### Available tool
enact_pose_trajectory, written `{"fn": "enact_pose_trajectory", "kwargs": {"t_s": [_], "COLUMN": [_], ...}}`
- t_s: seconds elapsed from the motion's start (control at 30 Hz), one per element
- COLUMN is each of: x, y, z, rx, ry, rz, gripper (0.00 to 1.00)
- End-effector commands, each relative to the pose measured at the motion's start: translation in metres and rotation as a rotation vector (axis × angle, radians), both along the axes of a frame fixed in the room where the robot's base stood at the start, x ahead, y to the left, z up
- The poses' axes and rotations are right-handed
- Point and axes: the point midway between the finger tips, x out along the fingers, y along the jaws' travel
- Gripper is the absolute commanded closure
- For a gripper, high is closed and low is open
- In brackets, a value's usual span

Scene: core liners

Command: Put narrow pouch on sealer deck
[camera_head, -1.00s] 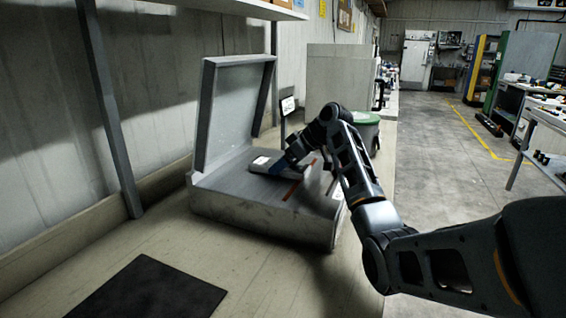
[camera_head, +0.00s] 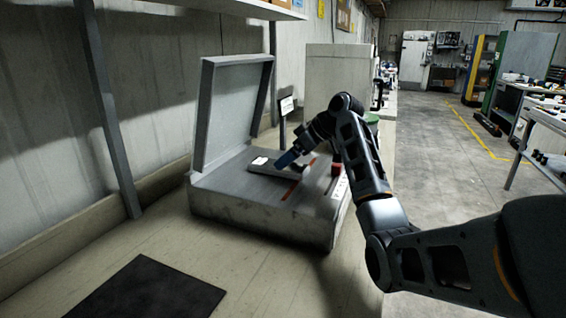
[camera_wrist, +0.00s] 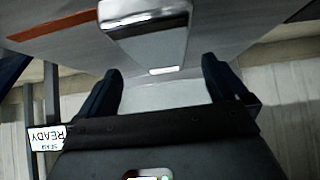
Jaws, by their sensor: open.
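The narrow pouch (camera_head: 266,164) lies flat on the deck of the sealer (camera_head: 262,216), which has its lid (camera_head: 232,110) raised. The pouch is grey with a white label, and it also shows at the top of the wrist view (camera_wrist: 150,45). My gripper (camera_head: 287,158) is just to the right of the pouch in the head view. In the wrist view its two fingers (camera_wrist: 160,85) are spread with nothing between their tips, and the pouch is beyond them, apart from them.
A small sign reading READY (camera_wrist: 47,138) stands behind the sealer. A red knob (camera_head: 336,169) is on the sealer's right side. A dark mat (camera_head: 150,290) lies on the bench in front, with bare bench around it. A green-lidded bin (camera_head: 372,118) stands behind my arm.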

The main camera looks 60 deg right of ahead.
Motion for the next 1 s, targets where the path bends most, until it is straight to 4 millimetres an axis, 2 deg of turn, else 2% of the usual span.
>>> {"fn": "enact_pose_trajectory", "kwargs": {"t_s": [0.2,0.4,0.6,1.0], "x": [-0.032,-0.051,-0.058,-0.058], "y": [-0.003,-0.005,-0.005,-0.005], "z": [0.033,0.052,0.059,0.059], "rx": [-0.002,-0.001,0.0,0.0], "ry": [-0.002,-0.002,0.0,0.0], "rz": [-0.001,0.0,0.001,0.001], "gripper": [0.0,0.0,0.0,0.0]}}
